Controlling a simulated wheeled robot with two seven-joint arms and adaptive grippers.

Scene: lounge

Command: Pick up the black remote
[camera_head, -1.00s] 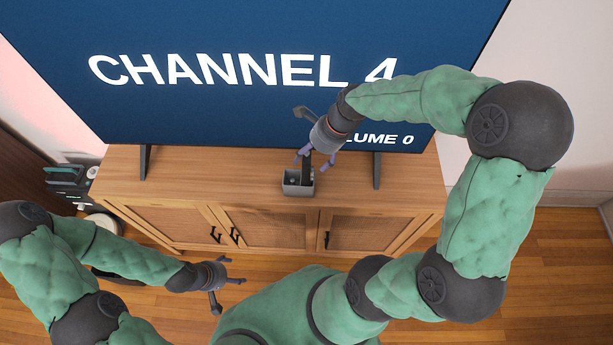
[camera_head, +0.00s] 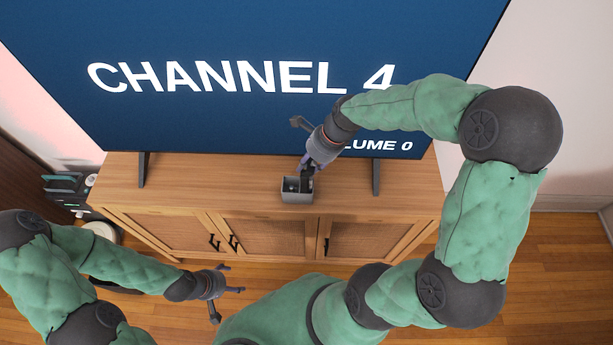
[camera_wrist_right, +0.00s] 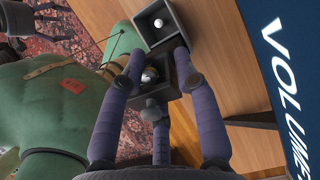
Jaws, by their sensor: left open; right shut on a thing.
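The black remote (camera_head: 308,173) stands upright in a small grey box (camera_head: 298,196) on the wooden cabinet. My right gripper (camera_head: 310,163) reaches down from the upper right and is shut on the remote's upper part. The fingers hide much of it, and its lower end is inside the box. My left gripper (camera_head: 234,279) is open and empty in front of the cabinet, at lower left.
A large television (camera_head: 250,120) stands close behind the box on dark feet. The cabinet top (camera_head: 225,180) is bare on both sides of the box. A small white round thing (camera_wrist_right: 158,22) lies in the box. Dark-green items (camera_head: 62,190) stand left of the cabinet.

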